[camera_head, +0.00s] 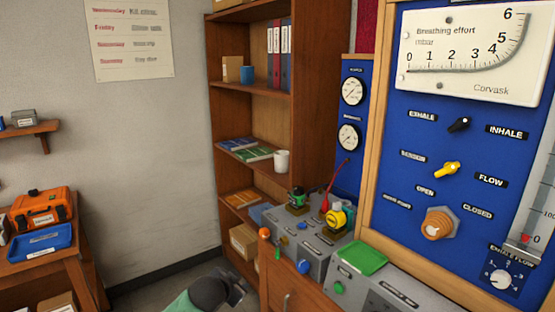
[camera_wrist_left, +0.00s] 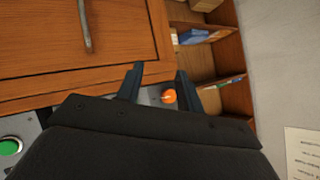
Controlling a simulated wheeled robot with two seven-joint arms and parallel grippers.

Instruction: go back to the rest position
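My left gripper (camera_head: 237,291) shows at the bottom of the head view, low in front of the wooden cabinet (camera_head: 284,290) and left of it. In the left wrist view its two dark fingers (camera_wrist_left: 159,77) stand apart with nothing between the tips. An orange knob (camera_wrist_left: 169,96) shows behind the gap between the fingers; I cannot tell how far away it is. My right gripper is in neither view.
The regulator panel (camera_head: 400,130) with gauges and knobs stands at the right. Grey test boxes (camera_head: 318,262) sit on the cabinet. A bookshelf (camera_head: 300,120) stands behind. A side table with an orange case (camera_head: 42,209) and a blue tray (camera_head: 40,243) is at the left.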

